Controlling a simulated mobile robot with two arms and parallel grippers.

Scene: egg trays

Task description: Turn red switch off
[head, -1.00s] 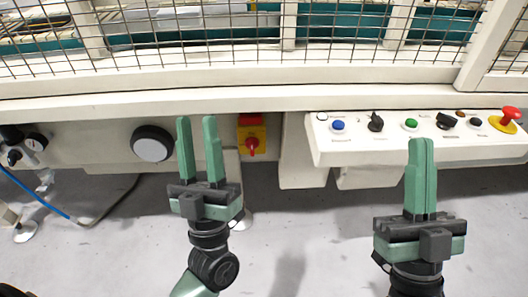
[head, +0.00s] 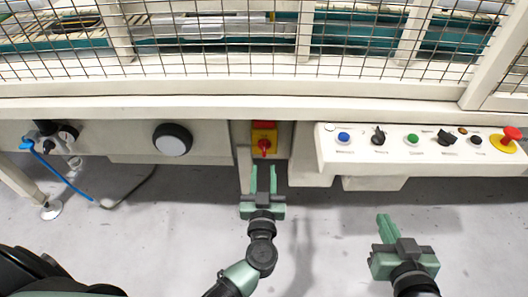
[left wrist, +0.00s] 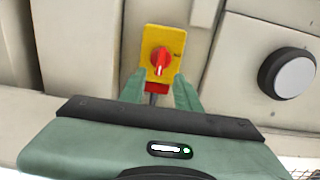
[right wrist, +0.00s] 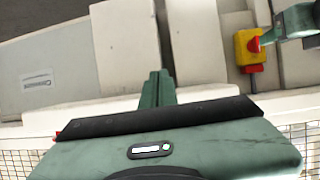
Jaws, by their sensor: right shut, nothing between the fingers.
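The red switch (head: 264,145) is a red rotary knob on a yellow plate (head: 264,135), mounted on the machine's front below the mesh guard. In the left wrist view the red knob (left wrist: 160,62) stands upright on its yellow plate, between and beyond my fingertips. My left gripper (head: 263,168) is open and empty, just below and in front of the knob. I cannot tell whether a fingertip touches it. The right wrist view also shows the yellow plate (right wrist: 243,50) with the left gripper beside it. My right gripper (head: 384,220) is shut and empty, low at the right, below the control panel.
A white control panel (head: 390,160) with several buttons, black selectors and a red emergency stop (head: 510,135) is right of the switch. A round black-and-white knob (head: 172,140) is left of it. A blue hose (head: 65,180) hangs at the far left. The floor below is open.

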